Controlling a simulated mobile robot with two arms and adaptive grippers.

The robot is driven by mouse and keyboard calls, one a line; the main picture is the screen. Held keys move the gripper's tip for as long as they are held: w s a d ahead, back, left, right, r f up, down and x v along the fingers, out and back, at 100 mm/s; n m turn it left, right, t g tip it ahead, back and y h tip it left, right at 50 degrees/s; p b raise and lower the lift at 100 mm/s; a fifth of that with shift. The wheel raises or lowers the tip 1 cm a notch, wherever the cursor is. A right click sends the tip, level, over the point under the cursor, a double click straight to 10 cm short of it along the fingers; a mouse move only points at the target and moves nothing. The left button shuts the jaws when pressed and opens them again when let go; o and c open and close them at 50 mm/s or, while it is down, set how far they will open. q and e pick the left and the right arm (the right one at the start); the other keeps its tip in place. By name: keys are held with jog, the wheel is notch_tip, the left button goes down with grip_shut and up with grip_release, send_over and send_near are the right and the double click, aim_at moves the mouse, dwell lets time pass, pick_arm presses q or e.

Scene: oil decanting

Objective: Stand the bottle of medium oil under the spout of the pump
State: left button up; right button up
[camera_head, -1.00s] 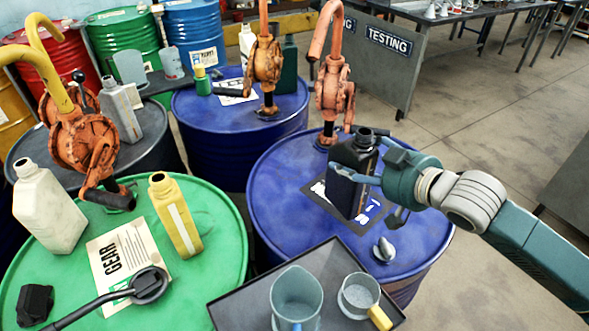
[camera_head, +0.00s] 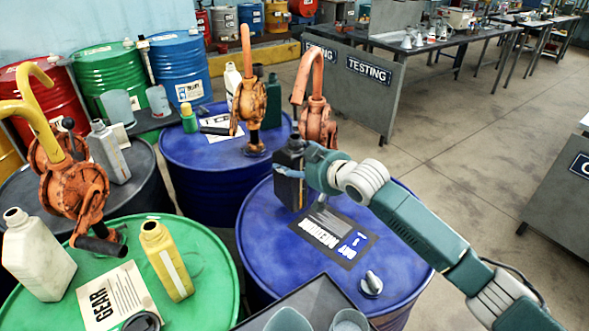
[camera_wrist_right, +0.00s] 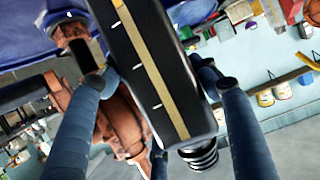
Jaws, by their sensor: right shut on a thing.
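The dark bottle (camera_head: 289,190), grey-black with a tan stripe, is upright over the left part of the right blue drum (camera_head: 262,262), whose label reads MEDIUM. My right gripper (camera_head: 310,172) is shut on it; in the right wrist view (camera_wrist_right: 150,95) the bottle fills the space between the blue fingers. The orange pump (camera_head: 318,124) of that drum stands just behind and right of the bottle's neck. It also shows in the wrist view (camera_wrist_right: 118,118). Its spout is hidden in the head view. Whether the bottle's base touches the drum I cannot tell. My left gripper is out of view.
The MEDIUM label (camera_head: 325,236) is bare, with a grey cap (camera_head: 371,284) in front. A tray (camera_head: 318,300) with containers is at the front edge. The green drum (camera_head: 200,262) holds a white bottle (camera_head: 36,256) and yellow bottle (camera_head: 166,262). Another pump (camera_head: 248,100) stands behind.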

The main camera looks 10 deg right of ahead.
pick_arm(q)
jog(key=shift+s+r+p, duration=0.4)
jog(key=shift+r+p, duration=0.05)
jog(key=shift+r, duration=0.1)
pick_arm(e)
notch_tip(320, 180, down, 3)
jog(key=shift+f, duration=0.1)
jog(key=o, duration=1.6)
jog(key=shift+s+f, duration=0.1)
jog(key=shift+c, duration=0.2)
